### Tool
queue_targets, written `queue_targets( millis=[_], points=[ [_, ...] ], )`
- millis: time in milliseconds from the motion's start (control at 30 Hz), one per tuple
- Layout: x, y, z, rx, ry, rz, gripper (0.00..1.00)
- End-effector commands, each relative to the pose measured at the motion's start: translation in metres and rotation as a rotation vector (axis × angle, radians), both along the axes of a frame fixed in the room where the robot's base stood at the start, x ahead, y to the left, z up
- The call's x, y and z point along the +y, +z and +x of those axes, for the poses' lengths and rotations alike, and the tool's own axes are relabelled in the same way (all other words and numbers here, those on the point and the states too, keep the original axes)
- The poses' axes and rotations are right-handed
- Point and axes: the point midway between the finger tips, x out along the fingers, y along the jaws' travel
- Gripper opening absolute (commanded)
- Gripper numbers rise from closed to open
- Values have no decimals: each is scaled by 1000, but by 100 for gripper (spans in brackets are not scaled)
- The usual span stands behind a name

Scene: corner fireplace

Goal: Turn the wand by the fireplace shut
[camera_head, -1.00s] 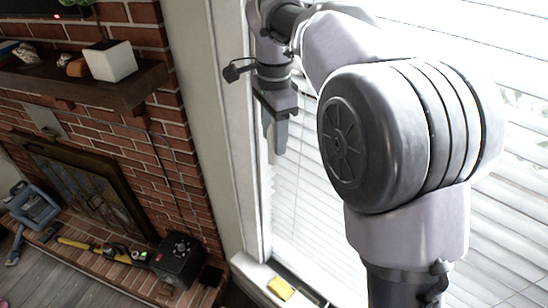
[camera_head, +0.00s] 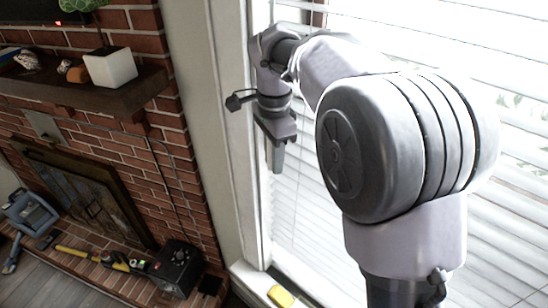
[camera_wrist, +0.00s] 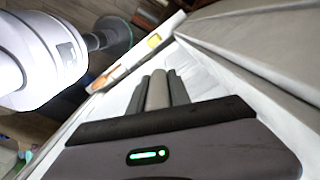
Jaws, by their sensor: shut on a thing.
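My gripper (camera_head: 277,160) hangs down along the left edge of the window, in front of the blind beside the white frame. In the wrist view its two dark fingers (camera_wrist: 158,90) are closed around a lighter grey-beige rod, the wand (camera_wrist: 157,92). Only a short length of the wand shows between the fingers; the rest is hidden. In the head view I cannot make out the wand apart from the gripper. The white slatted blind (camera_head: 310,215) covers the window behind, and bright outdoor light comes through its slats on the right.
The brick fireplace (camera_head: 95,195) stands to the left, with a dark mantel (camera_head: 120,92) holding a white pot (camera_head: 110,68). Tools and a dark box (camera_head: 176,267) lie on the hearth. A yellow object (camera_head: 280,296) rests on the windowsill. The white window frame is close to my gripper.

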Motion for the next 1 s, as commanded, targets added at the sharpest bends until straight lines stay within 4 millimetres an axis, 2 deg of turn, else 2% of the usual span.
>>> queue_targets(
  millis=[367,1000],
  points=[
    [0,2,0,2,111,-1,0],
    [1,3,2,1,696,-1,0]
  ],
)
